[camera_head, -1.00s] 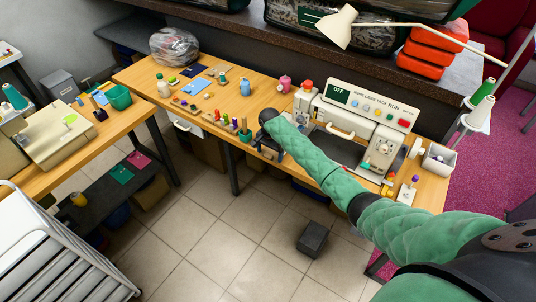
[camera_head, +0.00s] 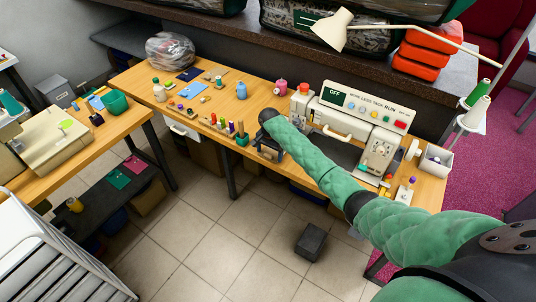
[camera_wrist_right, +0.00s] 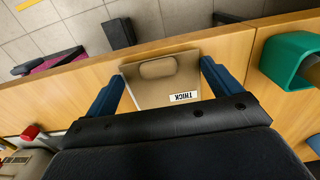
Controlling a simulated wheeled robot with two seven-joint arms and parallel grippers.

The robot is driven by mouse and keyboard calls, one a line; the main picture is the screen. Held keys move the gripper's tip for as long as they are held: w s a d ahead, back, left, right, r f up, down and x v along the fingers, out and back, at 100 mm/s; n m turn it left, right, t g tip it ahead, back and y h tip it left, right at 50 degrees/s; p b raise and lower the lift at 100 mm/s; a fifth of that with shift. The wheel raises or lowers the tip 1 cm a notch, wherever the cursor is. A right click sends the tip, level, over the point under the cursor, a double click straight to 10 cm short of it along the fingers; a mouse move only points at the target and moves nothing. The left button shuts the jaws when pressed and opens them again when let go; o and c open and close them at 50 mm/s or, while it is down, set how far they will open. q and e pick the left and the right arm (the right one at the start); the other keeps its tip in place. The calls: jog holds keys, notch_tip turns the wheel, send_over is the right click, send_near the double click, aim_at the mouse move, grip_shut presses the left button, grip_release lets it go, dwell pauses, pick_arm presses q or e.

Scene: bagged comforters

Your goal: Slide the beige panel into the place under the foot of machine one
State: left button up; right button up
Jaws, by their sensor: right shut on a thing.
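The beige panel (camera_wrist_right: 160,92), labelled THICK, lies between the two blue fingers of my right gripper (camera_wrist_right: 162,72) in the right wrist view. The gripper is shut on it, at the wooden table's edge. In the head view my right gripper (camera_head: 268,155) is at the front edge of the table, left of the white machine (camera_head: 362,120) with the OFF display. My left gripper is not in view.
A green container (camera_wrist_right: 290,60) shows at the right of the wrist view. A white bin (camera_head: 436,161) stands right of the machine. A dark block (camera_head: 311,242) lies on the tiled floor.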

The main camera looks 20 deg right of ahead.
aim_at(273, 151)
jog(key=shift+w+d+b, duration=0.3)
jog(key=shift+w+d, duration=0.65)
jog(key=shift+d, duration=0.25)
jog(key=shift+w+d, duration=0.1)
jog(key=shift+w+d+b, duration=0.5)
jog(key=shift+w+d, duration=0.3)
jog(key=shift+d, duration=0.3)
jog(key=shift+f, duration=0.1)
jog(key=o, duration=0.7)
